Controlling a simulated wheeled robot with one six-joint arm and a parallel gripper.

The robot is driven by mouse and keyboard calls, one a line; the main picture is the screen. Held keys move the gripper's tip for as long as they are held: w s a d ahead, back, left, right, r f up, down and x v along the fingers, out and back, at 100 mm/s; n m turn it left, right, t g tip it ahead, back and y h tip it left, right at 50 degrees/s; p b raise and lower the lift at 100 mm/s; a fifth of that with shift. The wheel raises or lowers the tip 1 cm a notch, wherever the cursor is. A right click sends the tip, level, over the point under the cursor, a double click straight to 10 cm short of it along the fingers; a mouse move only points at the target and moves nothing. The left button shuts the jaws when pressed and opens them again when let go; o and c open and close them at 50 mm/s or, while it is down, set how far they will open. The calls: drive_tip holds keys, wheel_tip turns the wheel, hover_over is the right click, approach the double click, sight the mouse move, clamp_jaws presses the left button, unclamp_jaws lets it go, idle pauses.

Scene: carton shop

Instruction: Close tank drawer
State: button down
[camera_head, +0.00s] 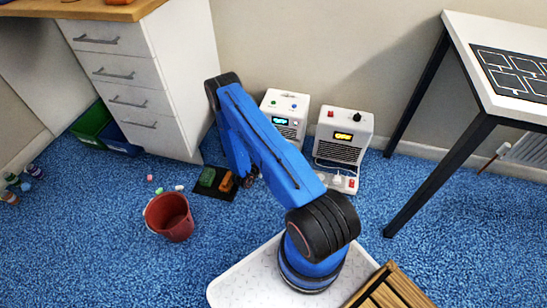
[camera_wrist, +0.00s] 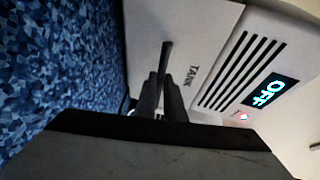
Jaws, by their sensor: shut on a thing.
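The tank drawer (camera_wrist: 150,30) is a pale front panel marked "TANK" in the wrist view, low on a white machine (camera_wrist: 275,45) with a slotted vent and a cyan "OFF" display. My gripper (camera_wrist: 162,82) is shut on the drawer's dark bar handle (camera_wrist: 166,55). In the head view the matching white machine (camera_head: 287,103) with the cyan display stands against the wall. My blue arm reaches down in front of it and hides its lower part, the drawer and most of my gripper. I cannot tell how far the drawer stands out.
A second white machine (camera_head: 342,142) with a yellow display stands just right, beside a power strip (camera_head: 340,182). A dark tray (camera_head: 212,190) with green and orange items and a red bin (camera_head: 171,216) are left on the blue carpet. A drawer cabinet (camera_head: 125,75) and a black-legged table (camera_head: 463,165) flank the area.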

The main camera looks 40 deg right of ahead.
drive_tip(key=shift+w+d, duration=0.6)
drive_tip(key=shift+d, duration=0.05)
drive_tip(key=c, duration=1.8)
unclamp_jaws()
drive_tip(key=shift+d, duration=0.1)
drive_tip(key=shift+c, duration=0.2)
drive_tip(key=v, duration=1.7)
drive_tip(key=shift+a, duration=0.25)
drive_tip(key=shift+r, duration=0.1)
